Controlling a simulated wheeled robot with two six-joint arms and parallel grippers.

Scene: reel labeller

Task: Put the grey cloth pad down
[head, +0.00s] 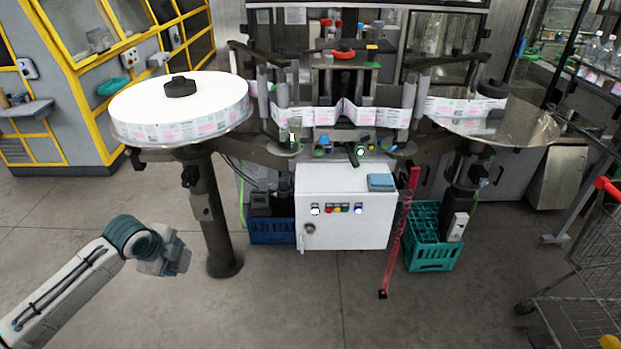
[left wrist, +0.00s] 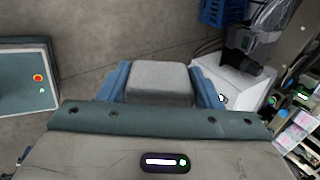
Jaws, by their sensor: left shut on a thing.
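My left gripper (head: 176,262) hangs over the bare floor at the lower left of the head view, left of the labeller's dark post. In the left wrist view its two blue fingers (left wrist: 160,84) are shut on the grey cloth pad (left wrist: 160,76), one on each side. The pad is a soft-edged grey block. In the head view the gripper's end is small and I cannot clearly separate the pad from the fingers. My right gripper is not in view.
The white control cabinet (head: 345,215) has a folded blue cloth (head: 381,182) on its top at the right; the rest of that top is mostly clear. A large label reel (head: 180,100) stands left. A green crate (head: 432,250) and a wire trolley (head: 590,275) stand right.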

